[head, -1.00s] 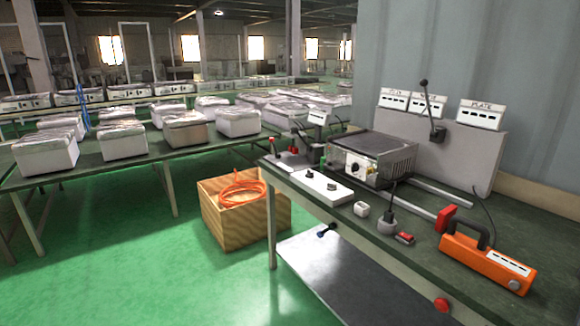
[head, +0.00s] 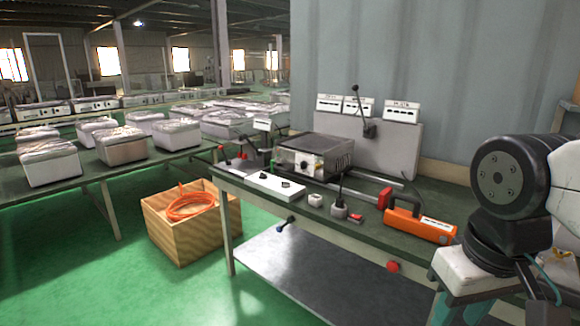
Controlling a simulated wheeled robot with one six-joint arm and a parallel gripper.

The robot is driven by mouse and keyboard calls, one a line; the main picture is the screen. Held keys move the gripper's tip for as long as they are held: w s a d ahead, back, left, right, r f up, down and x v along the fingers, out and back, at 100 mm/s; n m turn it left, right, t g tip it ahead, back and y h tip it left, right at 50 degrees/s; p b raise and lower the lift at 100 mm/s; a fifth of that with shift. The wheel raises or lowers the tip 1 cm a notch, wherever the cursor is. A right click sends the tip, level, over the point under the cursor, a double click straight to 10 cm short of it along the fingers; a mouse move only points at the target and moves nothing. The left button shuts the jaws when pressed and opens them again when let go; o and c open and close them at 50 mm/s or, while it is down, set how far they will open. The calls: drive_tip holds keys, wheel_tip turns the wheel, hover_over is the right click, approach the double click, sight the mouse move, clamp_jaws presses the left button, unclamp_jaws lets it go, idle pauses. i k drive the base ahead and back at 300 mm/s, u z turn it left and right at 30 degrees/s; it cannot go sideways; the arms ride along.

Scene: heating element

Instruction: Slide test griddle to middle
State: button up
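The test griddle (head: 314,158), a box with a dark flat top and a silver front with a dial, sits on the far left part of the green workbench (head: 365,228). Metal rails (head: 366,185) run along the bench to its right. My arm shows at the right edge of the head view, apart from the griddle. My gripper is not in view.
An orange tool (head: 420,224) with a black handle lies at the bench's right. A white switch box (head: 261,184) and small parts sit at the front edge. A lever (head: 363,112) stands at the back panel. A wooden crate (head: 180,232) stands on the green floor.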

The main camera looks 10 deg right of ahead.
sight(335, 154)
drive_tip(key=u, duration=0.45)
drive_tip(key=i, duration=2.3)
drive_tip(key=z, duration=0.6)
